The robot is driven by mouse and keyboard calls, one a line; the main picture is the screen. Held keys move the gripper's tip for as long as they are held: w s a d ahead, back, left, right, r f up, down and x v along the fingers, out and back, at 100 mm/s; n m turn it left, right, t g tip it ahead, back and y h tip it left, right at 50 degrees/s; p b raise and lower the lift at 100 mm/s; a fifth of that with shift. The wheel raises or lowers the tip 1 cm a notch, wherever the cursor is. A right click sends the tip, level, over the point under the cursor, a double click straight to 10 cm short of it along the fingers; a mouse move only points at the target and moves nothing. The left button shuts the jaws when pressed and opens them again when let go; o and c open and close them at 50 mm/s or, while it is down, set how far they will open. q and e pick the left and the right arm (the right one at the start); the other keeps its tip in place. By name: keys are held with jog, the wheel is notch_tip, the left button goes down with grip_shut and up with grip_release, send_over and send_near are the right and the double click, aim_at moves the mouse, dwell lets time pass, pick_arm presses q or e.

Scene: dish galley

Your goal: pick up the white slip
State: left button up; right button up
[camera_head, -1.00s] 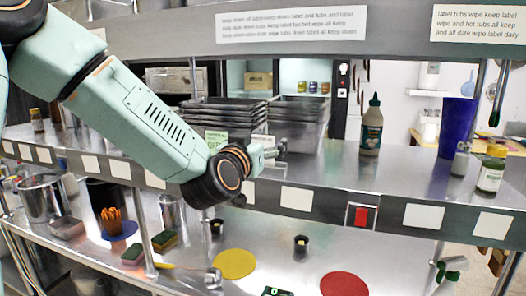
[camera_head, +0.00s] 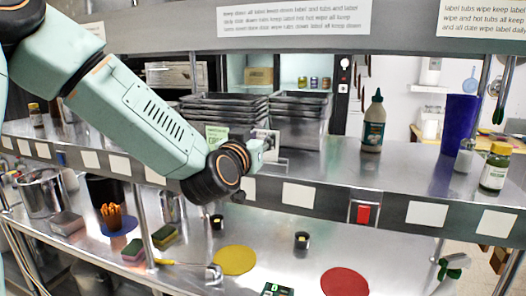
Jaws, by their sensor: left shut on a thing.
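My left arm reaches in from the upper left, and its gripper (camera_head: 262,152) is at the front of the metal shelf, before the stacked tubs. The gripper is small in view, and its fingertips are partly hidden by the wrist. A small pale upright piece, which looks like the white slip (camera_head: 267,136), shows at the fingertips. The gripper is shut on it.
Stacked dark tubs (camera_head: 300,118) stand behind the gripper, with a green-and-white card (camera_head: 217,138) at their front. A glue-like bottle (camera_head: 373,125), a blue tumbler (camera_head: 455,130) and a yellow-capped jar (camera_head: 494,170) stand to the right. The lower shelf holds yellow (camera_head: 235,260) and red (camera_head: 344,283) discs.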

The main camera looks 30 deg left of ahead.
pick_arm(q)
jog(key=shift+s, duration=0.2)
jog(key=shift+c, duration=1.4)
jog(key=shift+w+d, duration=0.1)
jog(key=shift+w, duration=0.05)
grip_shut()
jog(key=shift+w, duration=0.2)
jog(key=shift+s, duration=0.15)
